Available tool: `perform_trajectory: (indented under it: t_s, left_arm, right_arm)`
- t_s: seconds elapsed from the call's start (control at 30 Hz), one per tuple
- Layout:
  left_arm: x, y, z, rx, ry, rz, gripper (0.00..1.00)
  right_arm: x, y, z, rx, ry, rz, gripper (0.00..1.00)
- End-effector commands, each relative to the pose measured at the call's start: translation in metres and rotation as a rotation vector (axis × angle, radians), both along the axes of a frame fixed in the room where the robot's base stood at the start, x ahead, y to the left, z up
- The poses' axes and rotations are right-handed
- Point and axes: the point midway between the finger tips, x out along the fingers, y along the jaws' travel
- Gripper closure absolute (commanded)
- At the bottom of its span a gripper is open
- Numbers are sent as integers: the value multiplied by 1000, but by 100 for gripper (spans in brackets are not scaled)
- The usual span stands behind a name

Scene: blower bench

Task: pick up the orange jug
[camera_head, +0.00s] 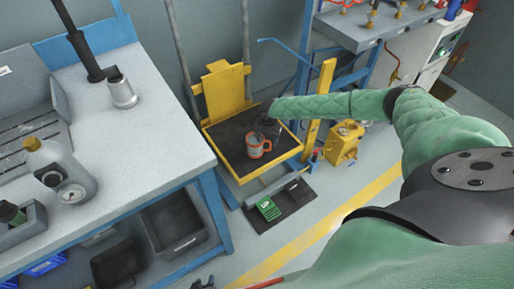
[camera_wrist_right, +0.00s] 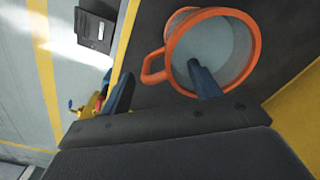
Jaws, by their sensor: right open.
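The orange jug (camera_head: 254,150) has a grey body with an orange rim and handle. It stands upright on the dark deck of the yellow-framed cart (camera_head: 235,177). In the right wrist view the jug (camera_wrist_right: 255,40) is seen from above, its handle towards the left. My right gripper (camera_head: 267,126) is at the jug's far side in the head view. It is open: in the wrist view (camera_wrist_right: 160,72) one finger overlaps the jug's mouth and the other lies left of the handle. Contact cannot be told. My left gripper (camera_head: 203,284) barely shows at the bottom edge, its jaws unclear.
A grey workbench (camera_head: 150,130) with blue legs stands left of the cart, holding a gauge canister (camera_head: 65,170) and a metal cup (camera_head: 122,92). A yellow can (camera_head: 343,145) stands on the floor to the right. A dark mat (camera_head: 290,203) lies in front of the cart.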

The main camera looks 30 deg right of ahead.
Motion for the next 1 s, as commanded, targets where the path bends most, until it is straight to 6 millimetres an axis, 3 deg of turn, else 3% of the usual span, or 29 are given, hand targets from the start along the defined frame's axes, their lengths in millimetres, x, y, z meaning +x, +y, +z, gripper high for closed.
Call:
perform_trajectory:
  t_s: [0.3,0.63,0.67,0.93,1.0]
  left_arm:
    - [-2,0,-10,0,3,0,64]
    - [-2,0,-10,0,1,1,64]
    - [-2,0,-10,0,1,1,64]
    - [0,0,-8,-1,-3,2,64]
    - [1,0,-8,-1,-3,2,64]
  right_arm:
    - [-3,0,-41,-1,1,0,37]
    - [-3,1,-48,0,0,0,37]
    - [-3,1,-48,0,0,0,39]
    - [-3,1,-48,0,0,0,92]
    - [-3,1,-48,0,0,0,92]
